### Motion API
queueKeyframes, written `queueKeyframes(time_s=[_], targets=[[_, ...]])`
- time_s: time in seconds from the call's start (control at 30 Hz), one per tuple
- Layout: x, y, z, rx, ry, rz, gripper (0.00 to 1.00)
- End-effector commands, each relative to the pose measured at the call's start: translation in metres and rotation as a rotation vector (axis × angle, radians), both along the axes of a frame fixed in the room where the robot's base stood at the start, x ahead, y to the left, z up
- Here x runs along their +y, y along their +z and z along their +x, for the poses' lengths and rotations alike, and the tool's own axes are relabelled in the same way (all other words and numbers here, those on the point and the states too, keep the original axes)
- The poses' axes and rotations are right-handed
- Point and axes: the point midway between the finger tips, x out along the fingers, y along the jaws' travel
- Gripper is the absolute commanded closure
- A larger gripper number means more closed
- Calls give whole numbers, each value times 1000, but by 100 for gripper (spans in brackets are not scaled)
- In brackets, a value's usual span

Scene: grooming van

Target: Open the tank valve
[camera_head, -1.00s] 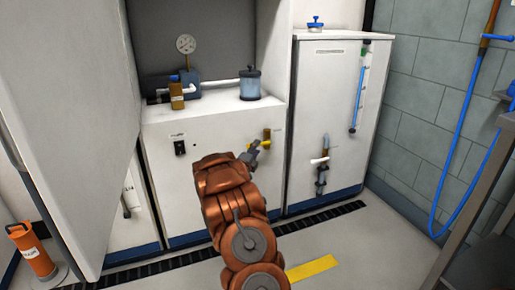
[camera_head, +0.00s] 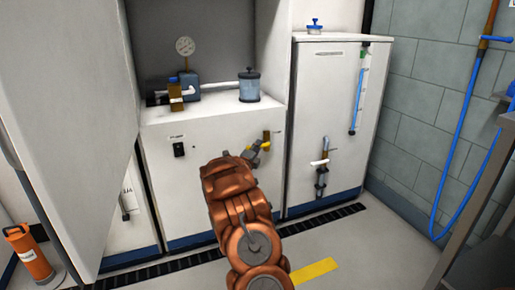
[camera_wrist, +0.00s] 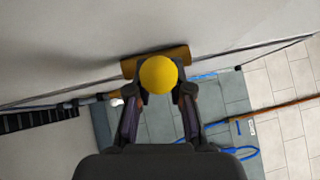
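The valve has a brass body (camera_head: 267,135) and a yellow handle (camera_head: 265,146) on the front of the white cabinet left of the tank cabinet. My gripper (camera_head: 256,152) is at this handle, partly hidden by my copper-coloured arm. In the wrist view the handle's round yellow end (camera_wrist: 158,74) sits between my fingertips (camera_wrist: 160,92), which press close on both sides. The brass pipe (camera_wrist: 181,57) lies behind it. Actual finger contact is hard to see.

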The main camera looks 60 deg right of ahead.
Motion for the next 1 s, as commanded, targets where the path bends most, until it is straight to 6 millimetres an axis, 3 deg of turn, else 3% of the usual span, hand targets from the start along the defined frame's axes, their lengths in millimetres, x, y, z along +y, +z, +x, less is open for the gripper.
queueKeyframes(time_s=[0.17,1.0], targets=[[0,0,0,0,0,0,100],[1,2,1,-24,2,37,100]])
